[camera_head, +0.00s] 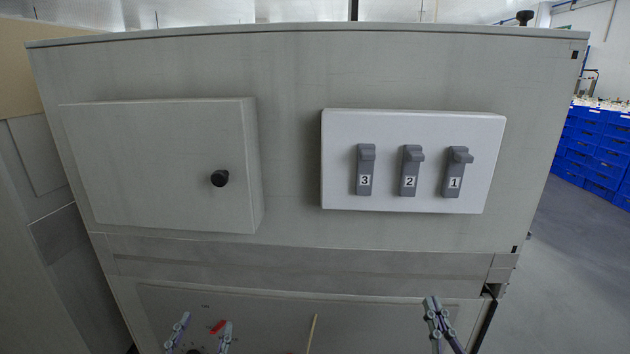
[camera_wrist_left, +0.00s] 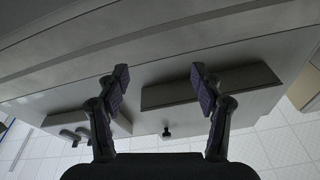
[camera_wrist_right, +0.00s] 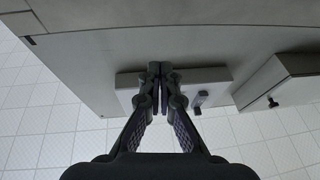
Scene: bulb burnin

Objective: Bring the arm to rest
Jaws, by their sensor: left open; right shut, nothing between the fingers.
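My left gripper (camera_head: 203,332) is low in the head view, in front of the cabinet's lower part. Its fingers are apart and empty, as the left wrist view (camera_wrist_left: 158,85) also shows. My right gripper (camera_head: 432,305) is at the lower right of the head view. Its fingers are together with nothing between them, as in the right wrist view (camera_wrist_right: 160,68). Both grippers are below the white switch panel (camera_head: 335,190) and apart from it. The panel carries three grey switches, labelled 3 (camera_head: 365,170), 2 (camera_head: 410,170) and 1 (camera_head: 457,172).
A large grey cabinet (camera_head: 290,60) fills the front. A closed box door (camera_head: 150,165) with a black knob (camera_head: 220,178) juts out at left. Blue bins (camera_head: 595,150) stand far right beyond open floor. A small red piece (camera_head: 218,327) and a thin yellow strip (camera_head: 311,335) show low down.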

